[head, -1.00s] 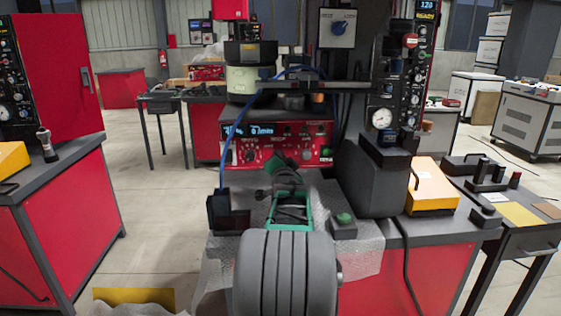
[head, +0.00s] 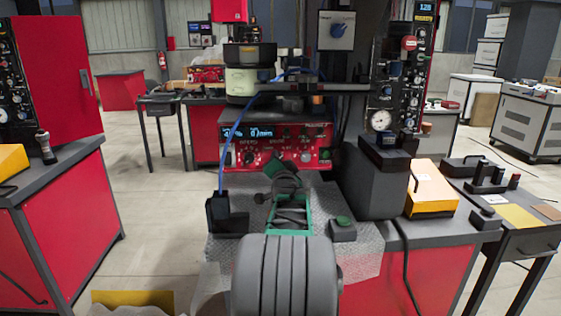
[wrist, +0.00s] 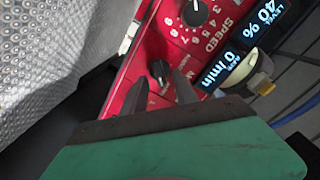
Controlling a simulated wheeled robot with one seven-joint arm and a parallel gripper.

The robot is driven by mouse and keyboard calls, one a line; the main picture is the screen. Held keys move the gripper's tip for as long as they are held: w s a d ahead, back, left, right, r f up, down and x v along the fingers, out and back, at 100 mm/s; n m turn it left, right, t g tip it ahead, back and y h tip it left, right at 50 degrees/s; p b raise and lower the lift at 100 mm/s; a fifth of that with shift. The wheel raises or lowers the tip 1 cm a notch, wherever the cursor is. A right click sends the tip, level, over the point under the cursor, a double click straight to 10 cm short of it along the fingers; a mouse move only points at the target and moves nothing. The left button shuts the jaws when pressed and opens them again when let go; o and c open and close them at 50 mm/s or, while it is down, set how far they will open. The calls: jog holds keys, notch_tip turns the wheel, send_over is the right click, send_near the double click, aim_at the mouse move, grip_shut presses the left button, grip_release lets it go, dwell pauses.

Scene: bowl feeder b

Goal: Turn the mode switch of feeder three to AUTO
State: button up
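The red control panel of the feeder (head: 285,148) faces me in the head view, with a lit display and several knobs. In the wrist view a small black knob (wrist: 159,71) with a pale pointer mark sits on the red panel, below the larger SPEED dial (wrist: 194,13). It looks like the mode switch, but its position labels are mostly hidden or unreadable. My gripper (wrist: 158,82) has its two dark fingers apart, one toward each side of this knob. I cannot tell whether they touch it. My gripper (head: 273,169) shows small before the panel in the head view.
The display (wrist: 258,24) reads 40 % and 0/min. A blue cable (head: 236,130) hangs left of the panel. A grey block (head: 378,180) and a yellow box (head: 432,190) stand to the right.

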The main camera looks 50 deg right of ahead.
jog(key=v, duration=0.7)
jog(key=shift+s, duration=0.1)
